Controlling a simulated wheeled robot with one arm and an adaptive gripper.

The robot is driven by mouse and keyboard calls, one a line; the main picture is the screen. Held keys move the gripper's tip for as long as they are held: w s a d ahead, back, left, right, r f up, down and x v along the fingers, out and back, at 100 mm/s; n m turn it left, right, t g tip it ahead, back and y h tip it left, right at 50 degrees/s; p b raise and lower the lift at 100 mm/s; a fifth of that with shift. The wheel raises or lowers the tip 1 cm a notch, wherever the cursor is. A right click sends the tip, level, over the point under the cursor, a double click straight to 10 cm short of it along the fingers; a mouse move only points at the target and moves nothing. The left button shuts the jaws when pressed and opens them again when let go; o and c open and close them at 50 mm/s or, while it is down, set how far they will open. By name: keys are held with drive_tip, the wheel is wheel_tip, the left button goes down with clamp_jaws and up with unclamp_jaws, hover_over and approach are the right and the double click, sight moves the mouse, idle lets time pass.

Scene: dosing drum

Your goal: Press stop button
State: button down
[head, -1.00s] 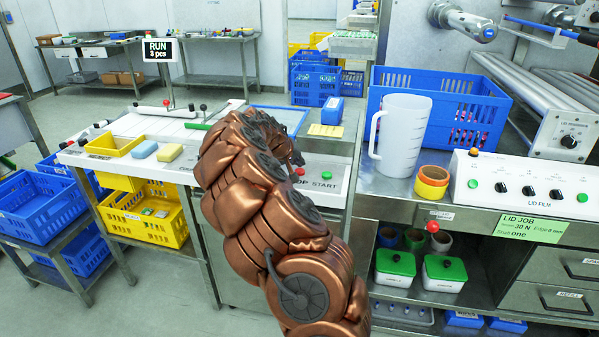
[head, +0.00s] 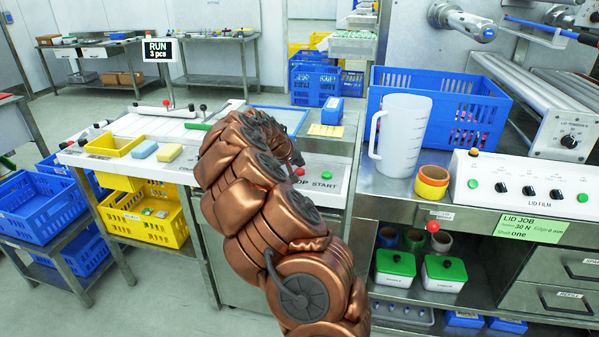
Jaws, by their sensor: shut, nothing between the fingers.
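The red stop button (head: 300,171) sits on the front panel of the centre bench, just right of my arm. Its label is partly hidden by the arm; the word START shows to its right. My gripper (head: 297,158) is mostly hidden behind my copper forearm; the small part in sight is shut and empty, just above and beside the red button. I cannot tell whether it touches the button. A small display (head: 158,50) reads RUN, 3 pcs.
A yellow tray (head: 113,151) and two sponges (head: 157,151) lie left of my arm. A blue box (head: 332,110) and a yellow note (head: 325,130) lie behind. A white jug (head: 400,138) and tape rolls (head: 431,184) stand on the right bench.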

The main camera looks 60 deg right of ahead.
sight(298, 171)
drive_tip(key=shift+f+b, duration=0.35)
drive_tip(key=shift+f, duration=0.05)
drive_tip(key=shift+f+b, duration=0.4)
drive_tip(key=shift+f, duration=0.1)
idle(0.8)
drive_tip(key=shift+r, duration=0.95)
drive_tip(key=shift+r, duration=0.1)
drive_tip(key=shift+r+p, duration=0.75)
drive_tip(key=shift+r, duration=1.65)
